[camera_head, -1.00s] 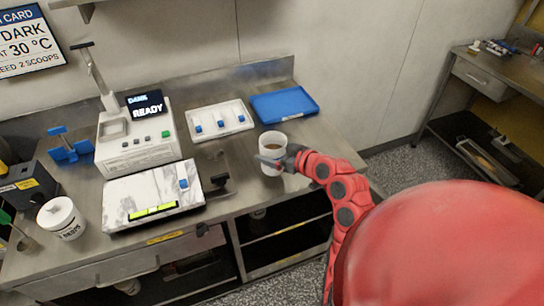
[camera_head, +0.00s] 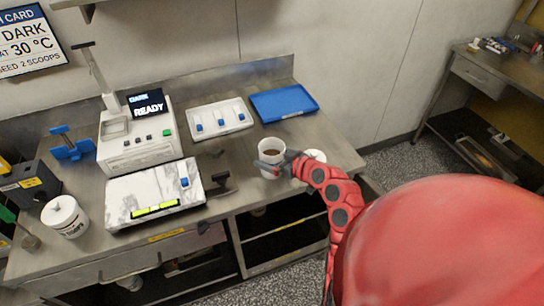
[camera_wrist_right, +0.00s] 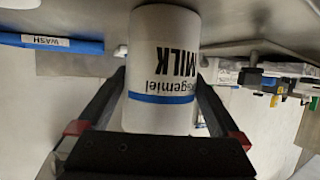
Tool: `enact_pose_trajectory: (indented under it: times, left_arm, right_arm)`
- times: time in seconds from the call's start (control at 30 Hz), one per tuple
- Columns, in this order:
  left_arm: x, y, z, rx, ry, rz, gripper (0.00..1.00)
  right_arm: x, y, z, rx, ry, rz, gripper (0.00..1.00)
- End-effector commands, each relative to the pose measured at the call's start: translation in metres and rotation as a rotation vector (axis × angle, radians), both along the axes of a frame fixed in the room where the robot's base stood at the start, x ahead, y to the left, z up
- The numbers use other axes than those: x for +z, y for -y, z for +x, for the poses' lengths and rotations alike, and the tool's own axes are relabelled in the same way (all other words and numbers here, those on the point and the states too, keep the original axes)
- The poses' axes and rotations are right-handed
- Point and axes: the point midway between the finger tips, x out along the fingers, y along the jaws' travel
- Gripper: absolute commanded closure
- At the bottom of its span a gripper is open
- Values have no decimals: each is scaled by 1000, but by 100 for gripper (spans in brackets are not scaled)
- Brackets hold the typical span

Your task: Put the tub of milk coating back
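The tub of milk coating (camera_head: 271,170) is white, open at the top and brown inside. It is upright near the right end of the steel counter. My right gripper (camera_head: 275,168) has its fingers on both sides of it and is shut on it. In the right wrist view the tub (camera_wrist_right: 162,65) fills the gap between the fingers, with "MILK" upside down and a blue band. I cannot tell whether its base touches the counter. My left gripper is not in view.
A round white top (camera_head: 315,156) shows just behind my right arm. A blue tray (camera_head: 308,108) and a white tray (camera_head: 238,126) lie behind.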

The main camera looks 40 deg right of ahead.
Motion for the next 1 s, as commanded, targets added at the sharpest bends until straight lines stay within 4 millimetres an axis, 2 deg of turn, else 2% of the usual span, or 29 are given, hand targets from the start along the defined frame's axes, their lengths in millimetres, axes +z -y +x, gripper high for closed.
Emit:
enact_pose_trajectory:
  times: [0.13,0.23,0.5,0.7,1.0]
  left_arm:
    - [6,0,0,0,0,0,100]
    - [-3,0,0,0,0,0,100]
    - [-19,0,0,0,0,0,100]
    - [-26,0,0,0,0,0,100]
    - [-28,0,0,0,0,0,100]
  right_arm:
    - [5,0,0,0,0,1,0]
    - [6,4,-12,-5,4,0,0]
    - [28,13,-66,-7,4,-2,0]
    - [42,17,-96,-4,4,0,0]
    - [48,17,-110,0,-1,1,0]
